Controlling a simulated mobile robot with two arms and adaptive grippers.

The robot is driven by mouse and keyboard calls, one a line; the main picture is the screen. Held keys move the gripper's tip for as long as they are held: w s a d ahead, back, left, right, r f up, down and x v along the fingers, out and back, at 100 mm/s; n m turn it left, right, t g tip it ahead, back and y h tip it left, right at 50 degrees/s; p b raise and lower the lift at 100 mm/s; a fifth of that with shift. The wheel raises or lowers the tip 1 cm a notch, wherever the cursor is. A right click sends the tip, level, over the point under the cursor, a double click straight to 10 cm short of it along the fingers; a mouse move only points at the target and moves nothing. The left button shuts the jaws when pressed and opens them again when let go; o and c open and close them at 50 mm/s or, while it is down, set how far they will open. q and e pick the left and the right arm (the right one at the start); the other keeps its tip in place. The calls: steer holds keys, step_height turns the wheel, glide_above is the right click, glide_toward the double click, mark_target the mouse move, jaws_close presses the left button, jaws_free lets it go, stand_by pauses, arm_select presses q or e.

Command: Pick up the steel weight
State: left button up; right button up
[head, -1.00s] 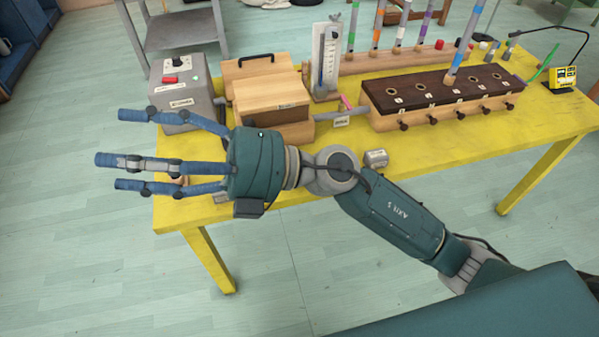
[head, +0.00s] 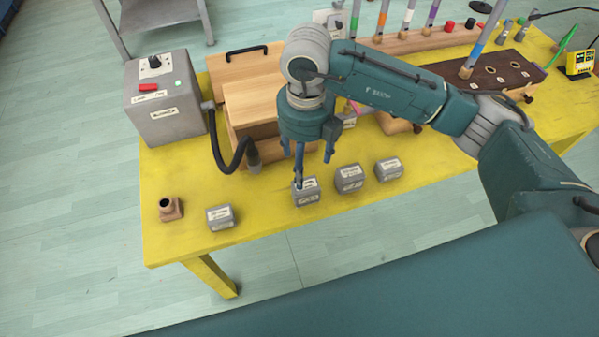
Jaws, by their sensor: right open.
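Several small grey labelled blocks stand along the near edge of the yellow table. One is at the left (head: 219,219); a middle block (head: 306,197), a block right of it (head: 348,179) and the rightmost block (head: 388,169) are closer together. Their labels are too small to read, so I cannot tell which is the steel weight. My right gripper (head: 304,168) points down, open and empty, with its blue fingers spread. One fingertip overlaps the middle block's top; I cannot tell whether it touches. My left gripper is not in view.
The yellow table (head: 262,218) has free room along its near edge. A small brown socket piece (head: 170,209) stands at the left. A grey box with a knob (head: 165,98) has a black hose. A wooden box (head: 255,105) is behind my gripper, and a dark rack (head: 500,72) is at right.

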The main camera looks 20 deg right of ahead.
mark_target(305, 184)
steer(key=f, duration=0.2)
steer(key=s+f, duration=0.1)
steer(key=f, duration=0.1)
steer(key=shift+s+f+p, duration=0.15)
steer(key=shift+s+p, duration=0.05)
steer(key=shift+p, duration=0.15)
steer(key=shift+f, duration=0.25)
steer(key=f, duration=0.1)
steer(key=f+p, duration=0.1)
steer(key=f, duration=0.2)
steer(key=shift+s+a+f+p, duration=0.1)
steer(key=shift+s+f+p, duration=0.15)
steer(key=shift+p, duration=0.15)
steer(key=shift+f, duration=0.2)
steer(key=shift+w+f, duration=0.1)
steer(key=shift+c, duration=0.6)
steer(key=c, duration=1.7)
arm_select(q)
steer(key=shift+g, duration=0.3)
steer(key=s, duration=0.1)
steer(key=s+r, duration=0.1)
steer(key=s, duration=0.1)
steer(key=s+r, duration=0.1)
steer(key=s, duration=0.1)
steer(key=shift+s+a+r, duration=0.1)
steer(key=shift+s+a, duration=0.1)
arm_select(e)
jaws_close()
